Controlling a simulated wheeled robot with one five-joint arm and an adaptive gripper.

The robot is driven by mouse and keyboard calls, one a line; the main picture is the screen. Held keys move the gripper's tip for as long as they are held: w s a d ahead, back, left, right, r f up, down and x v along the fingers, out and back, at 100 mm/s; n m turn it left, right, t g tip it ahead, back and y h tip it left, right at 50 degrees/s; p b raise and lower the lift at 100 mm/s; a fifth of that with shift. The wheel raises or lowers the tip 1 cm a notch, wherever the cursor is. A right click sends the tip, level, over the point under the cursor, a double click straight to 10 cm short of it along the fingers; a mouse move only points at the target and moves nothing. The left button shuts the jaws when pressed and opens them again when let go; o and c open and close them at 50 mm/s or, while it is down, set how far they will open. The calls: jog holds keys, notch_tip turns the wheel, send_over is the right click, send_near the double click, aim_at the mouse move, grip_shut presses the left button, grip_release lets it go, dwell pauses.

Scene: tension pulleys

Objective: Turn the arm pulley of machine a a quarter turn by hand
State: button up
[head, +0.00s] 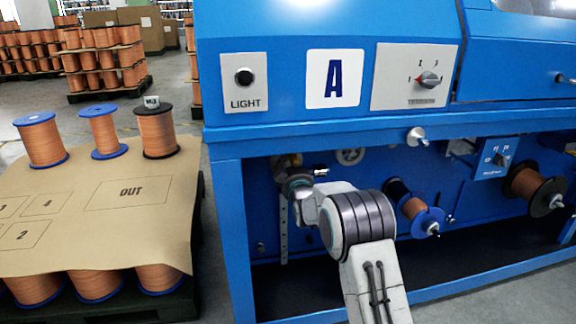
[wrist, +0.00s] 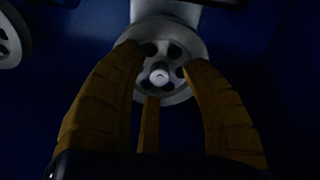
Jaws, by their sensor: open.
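Machine a (head: 270,50) is blue, with a letter A plate on its front. In the wrist view a grey pulley (wrist: 160,75) with round holes and a pale hub faces me, below a light bar. My gripper (wrist: 165,58) is open, with yellow-brown fingers on the left and right of the pulley's face and a third below the hub. The fingertips overlap the rim in the picture; I cannot tell whether they touch it. In the head view my gripper (head: 284,163) is in the recess under the machine's front ledge, and this pulley is largely hidden there.
Another pulley (wrist: 12,38) shows at the wrist view's left edge. A white pulley (head: 350,155) and a copper spool (head: 414,208) sit right of my gripper in the head view. The blue frame post (head: 232,240) stands left. A pallet (head: 60,240) with spools is farther left.

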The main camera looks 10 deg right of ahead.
jog(key=shift+c, duration=0.2)
grip_shut()
dwell(0.3)
jog(key=m, duration=0.5)
jog(key=shift+r+m, duration=0.1)
jog(key=shift+m, duration=0.3)
jog(key=m, duration=1.2)
jog(key=shift+m, duration=0.3)
jog(key=m, duration=0.6)
jog(key=shift+d+m, duration=0.1)
jog(key=shift+m, duration=0.2)
